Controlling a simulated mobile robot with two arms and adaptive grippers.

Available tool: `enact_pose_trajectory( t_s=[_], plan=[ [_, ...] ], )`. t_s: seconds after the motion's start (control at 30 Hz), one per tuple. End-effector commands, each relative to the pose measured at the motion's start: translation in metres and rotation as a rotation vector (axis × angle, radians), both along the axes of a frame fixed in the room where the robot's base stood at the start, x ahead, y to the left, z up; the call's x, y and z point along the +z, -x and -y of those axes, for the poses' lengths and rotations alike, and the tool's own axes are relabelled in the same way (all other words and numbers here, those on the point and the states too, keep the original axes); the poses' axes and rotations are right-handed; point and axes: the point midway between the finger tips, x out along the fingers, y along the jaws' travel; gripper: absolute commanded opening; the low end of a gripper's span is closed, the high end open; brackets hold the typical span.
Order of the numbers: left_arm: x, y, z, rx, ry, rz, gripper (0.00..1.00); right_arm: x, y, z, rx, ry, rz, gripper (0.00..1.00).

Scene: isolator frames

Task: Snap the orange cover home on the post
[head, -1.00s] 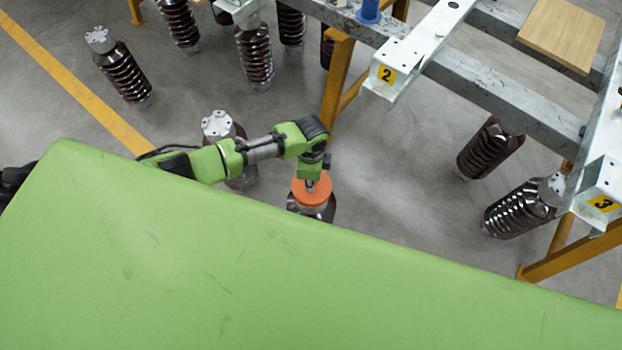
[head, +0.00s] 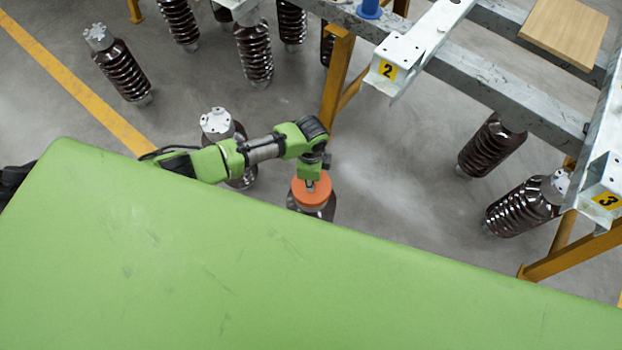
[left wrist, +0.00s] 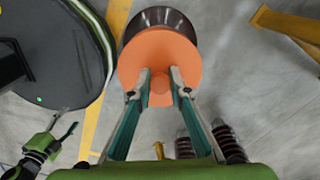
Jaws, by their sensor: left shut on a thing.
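The orange cover (head: 322,197) is a round disc on top of the post (head: 325,214), a dark brown ribbed insulator by the green edge. My left gripper (head: 311,187) points down at the cover's middle. In the left wrist view the cover (left wrist: 160,52) fills the top centre, with the post (left wrist: 160,17) showing behind its far edge. The left gripper's fingers (left wrist: 160,82) are shut on the cover's small central knob. The cover hides the post's top, so I cannot tell whether it is fully seated. My right gripper (left wrist: 66,121) shows at the lower left, fingers apart and empty.
Another brown insulator (head: 238,172) stands just left of the post, partly behind my arm. Several more stand at the upper left. A steel frame on yellow legs (head: 338,75) rises at the upper right, with a wooden board (head: 563,32). Grey floor right of the post is clear.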

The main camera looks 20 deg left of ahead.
Motion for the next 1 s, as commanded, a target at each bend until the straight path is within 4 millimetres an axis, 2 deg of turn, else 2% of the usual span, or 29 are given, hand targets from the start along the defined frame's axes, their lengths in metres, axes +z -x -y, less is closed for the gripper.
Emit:
enact_pose_trajectory(
  t_s=[0.77,0.8,0.83,1.0],
  plan=[
    [-0.02,0.0,0.0,0.0,0.0,0.0,0.0,-0.015,0.0,-0.001,-0.001,-0.001,0.001,0.56],
    [-0.019,0.0,0.0,0.0,0.001,0.0,0.28,-0.014,0.0,-0.001,-0.001,-0.001,0.0,0.56],
    [-0.019,0.0,0.0,0.0,0.0,0.0,0.36,-0.014,0.0,-0.001,-0.001,-0.001,0.0,0.56],
    [-0.019,0.0,0.0,0.0,0.0,0.0,0.37,-0.013,0.0,-0.001,-0.001,-0.001,0.001,0.56]
  ],
)
